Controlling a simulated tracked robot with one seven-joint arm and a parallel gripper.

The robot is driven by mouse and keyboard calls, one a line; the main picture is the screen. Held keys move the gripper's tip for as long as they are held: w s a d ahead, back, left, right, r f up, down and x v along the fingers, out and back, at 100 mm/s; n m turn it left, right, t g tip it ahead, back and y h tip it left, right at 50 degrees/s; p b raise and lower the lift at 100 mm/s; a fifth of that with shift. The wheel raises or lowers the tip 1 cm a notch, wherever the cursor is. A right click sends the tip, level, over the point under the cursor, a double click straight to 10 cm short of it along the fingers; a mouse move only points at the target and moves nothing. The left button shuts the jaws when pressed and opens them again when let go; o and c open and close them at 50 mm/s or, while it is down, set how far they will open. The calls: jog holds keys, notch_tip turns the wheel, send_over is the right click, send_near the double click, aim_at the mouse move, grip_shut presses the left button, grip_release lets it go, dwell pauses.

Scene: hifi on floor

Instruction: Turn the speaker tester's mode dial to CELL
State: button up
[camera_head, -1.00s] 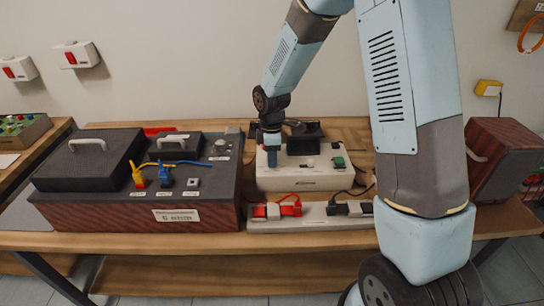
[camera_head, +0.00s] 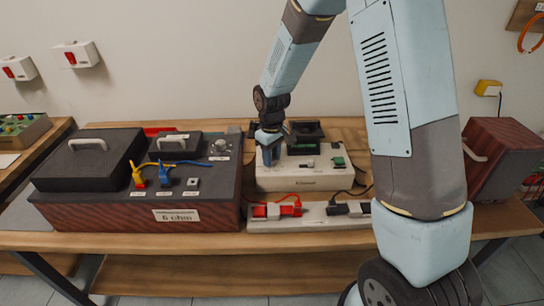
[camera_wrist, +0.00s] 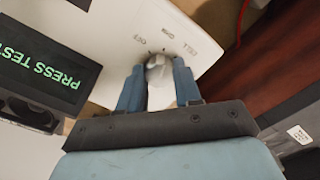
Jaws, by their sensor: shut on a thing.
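The white speaker tester (camera_head: 285,183) stands on the bench in the head view. In the wrist view its white panel (camera_wrist: 115,25) bears the labels OFF, Ohms and CELL, and a dark display reads PRESS TEST (camera_wrist: 42,62). The mode dial (camera_wrist: 158,69) is a pale round knob between my two blue fingertips. My gripper (camera_wrist: 158,88) points down at the panel and is shut on the dial. In the head view my gripper (camera_head: 270,153) is over the left part of the tester and hides the dial. I cannot tell clearly which label the dial points to.
A dark box labelled 6 ohm (camera_head: 140,200) stands close to the tester's left. A power strip (camera_head: 320,214) with red and black plugs lies in front. A red-brown speaker box (camera_head: 505,160) is at the right. A cable runs beside the tester.

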jog(key=m, duration=0.3)
jog(key=shift+w+r+m, duration=0.1)
jog(key=shift+m, duration=2.3)
jog(key=o, duration=1)
jog(key=shift+o, duration=0.2)
notch_tip(320, 180, up, 14)
jog(key=shift+f, duration=0.2)
